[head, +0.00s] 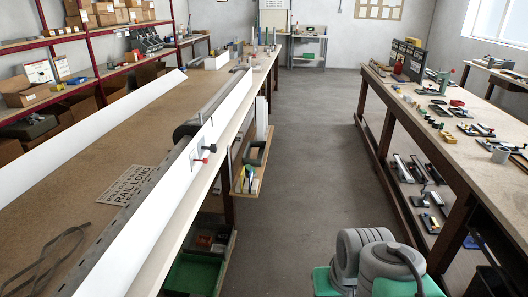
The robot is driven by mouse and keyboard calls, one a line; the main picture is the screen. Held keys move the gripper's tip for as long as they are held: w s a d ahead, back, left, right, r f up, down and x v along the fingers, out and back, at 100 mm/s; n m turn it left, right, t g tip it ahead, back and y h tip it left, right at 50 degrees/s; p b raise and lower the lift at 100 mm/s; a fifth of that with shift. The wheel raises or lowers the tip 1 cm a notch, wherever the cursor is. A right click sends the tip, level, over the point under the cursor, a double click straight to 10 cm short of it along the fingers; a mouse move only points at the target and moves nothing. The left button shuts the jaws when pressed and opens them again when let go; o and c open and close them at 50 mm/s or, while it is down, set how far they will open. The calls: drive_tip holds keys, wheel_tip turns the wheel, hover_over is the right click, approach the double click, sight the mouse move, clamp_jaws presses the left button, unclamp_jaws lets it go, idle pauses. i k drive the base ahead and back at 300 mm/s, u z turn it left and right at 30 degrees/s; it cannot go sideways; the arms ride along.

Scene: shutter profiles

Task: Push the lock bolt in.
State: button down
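A long white profile (165,205) runs along the right edge of the left bench. My gripper is not in view; only grey rounded parts, likely my own arm, show at the lower right, well apart from the profile.
The left bench (135,120) carries a sign (140,186), a dark roller (190,130) and a thin dark looped item (45,262). A wooden tool holder (247,178) juts from its side. The right bench (460,150) holds many small parts. The floor (310,170) between is clear.

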sight(205, 161)
drive_tip(key=z, duration=0.15)
drive_tip(key=i, duration=1.8)
drive_tip(key=u, duration=2.85)
